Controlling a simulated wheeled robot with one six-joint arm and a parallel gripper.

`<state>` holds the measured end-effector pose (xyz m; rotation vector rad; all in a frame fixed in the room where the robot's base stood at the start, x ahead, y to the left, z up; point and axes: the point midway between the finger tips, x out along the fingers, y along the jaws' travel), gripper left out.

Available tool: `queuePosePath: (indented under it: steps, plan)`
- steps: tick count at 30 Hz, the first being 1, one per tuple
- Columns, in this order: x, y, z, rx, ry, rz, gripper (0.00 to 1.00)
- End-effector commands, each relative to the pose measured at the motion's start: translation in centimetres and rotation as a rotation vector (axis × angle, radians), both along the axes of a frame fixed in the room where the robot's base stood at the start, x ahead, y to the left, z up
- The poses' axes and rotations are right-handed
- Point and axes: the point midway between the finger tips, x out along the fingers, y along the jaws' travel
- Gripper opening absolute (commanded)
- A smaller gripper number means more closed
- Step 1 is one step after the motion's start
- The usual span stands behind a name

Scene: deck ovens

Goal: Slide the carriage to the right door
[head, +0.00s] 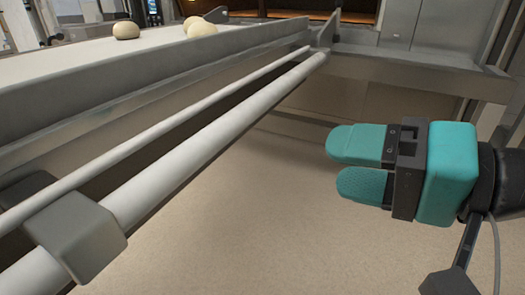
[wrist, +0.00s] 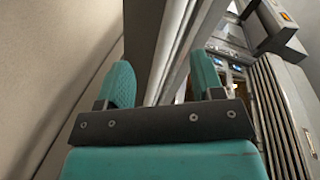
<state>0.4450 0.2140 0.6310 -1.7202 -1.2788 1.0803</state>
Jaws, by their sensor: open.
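The carriage looks like the long grey loader (head: 120,80) with a pale deck (head: 70,62), running from lower left to the oven at the back. A thick pale bar (head: 180,155) and a thinner rod run along its near side. A grey block (head: 78,236) sits around the bar at lower left. My gripper (head: 337,162) is open and empty, right of the bar and apart from it. In the wrist view the pale bar (wrist: 172,45) shows beyond and between the fingertips. I cannot make out which door is the right one.
Several dough balls (head: 202,29) lie on the deck. A grey metal ledge (head: 420,76) and oven front stand at the back. The wrist view shows a ribbed panel (wrist: 285,115) at right. The beige floor (head: 250,225) below the bar is clear.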

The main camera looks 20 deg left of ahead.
Motion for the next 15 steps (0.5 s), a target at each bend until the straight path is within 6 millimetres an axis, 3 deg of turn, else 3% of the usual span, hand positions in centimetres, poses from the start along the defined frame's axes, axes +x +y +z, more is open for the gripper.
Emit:
queuePosePath:
  steps: [1,7,15]
  plan:
    - [0.8,0.7,-2.9,0.099,0.062,-0.047,0.61]
    - [4.1,1.0,-4.1,0.408,0.266,-0.235,0.61]
    - [6.1,1.2,-3.6,0.513,0.350,-0.314,0.61]
